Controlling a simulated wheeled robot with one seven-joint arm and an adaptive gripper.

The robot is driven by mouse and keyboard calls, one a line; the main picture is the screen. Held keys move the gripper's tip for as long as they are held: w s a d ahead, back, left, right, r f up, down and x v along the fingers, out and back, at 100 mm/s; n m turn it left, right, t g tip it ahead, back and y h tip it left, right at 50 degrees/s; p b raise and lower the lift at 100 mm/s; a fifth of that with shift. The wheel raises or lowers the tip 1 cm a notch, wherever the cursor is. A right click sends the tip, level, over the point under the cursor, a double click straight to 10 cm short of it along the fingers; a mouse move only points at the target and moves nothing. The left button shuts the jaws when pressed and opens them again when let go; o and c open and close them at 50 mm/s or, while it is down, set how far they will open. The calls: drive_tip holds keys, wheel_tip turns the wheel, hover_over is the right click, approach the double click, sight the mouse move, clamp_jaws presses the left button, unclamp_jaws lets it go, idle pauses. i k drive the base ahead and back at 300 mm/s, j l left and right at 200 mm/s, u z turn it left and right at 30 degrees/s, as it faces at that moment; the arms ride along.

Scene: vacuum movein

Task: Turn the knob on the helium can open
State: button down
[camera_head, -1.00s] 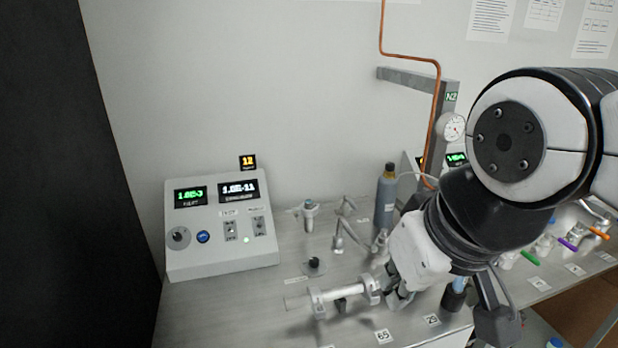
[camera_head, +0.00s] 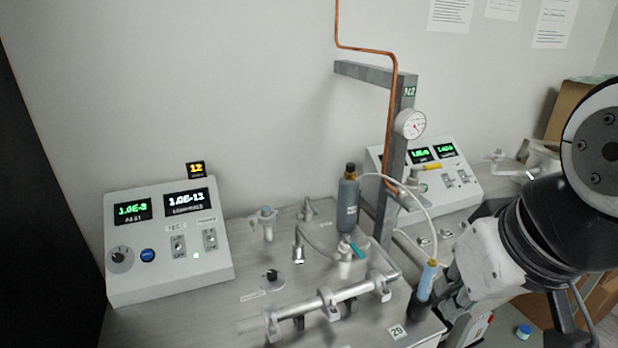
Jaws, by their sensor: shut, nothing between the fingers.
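A grey-blue can (camera_head: 348,206) with a dark cap stands upright on the metal bench, left of the grey post. I take it for the helium can; its label is too small to read. The dark cap (camera_head: 350,171) at its top looks like the knob, and its setting cannot be told. A thin pale hose runs from near the can's top toward a blue-and-white handpiece (camera_head: 427,279). My gripper (camera_head: 457,318) is at the lower right, shut and empty, apart from the can and lower in the picture. Its fingertips are partly unclear.
A teal-handled valve (camera_head: 356,248) stands in front of the can. A horizontal metal tube (camera_head: 322,303) on brackets crosses the front of the bench. The grey post (camera_head: 394,150) carries a gauge (camera_head: 410,124) and copper pipe. Control boxes stand left (camera_head: 168,250) and behind right (camera_head: 466,176).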

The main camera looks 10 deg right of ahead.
sight(350, 167)
drive_tip(key=l+u, duration=0.15)
drive_tip(key=l, duration=0.3)
drive_tip(key=k+l+u, duration=0.2)
drive_tip(key=l, duration=0.25)
drive_tip(key=l+u, duration=0.15)
drive_tip(key=l, duration=0.3)
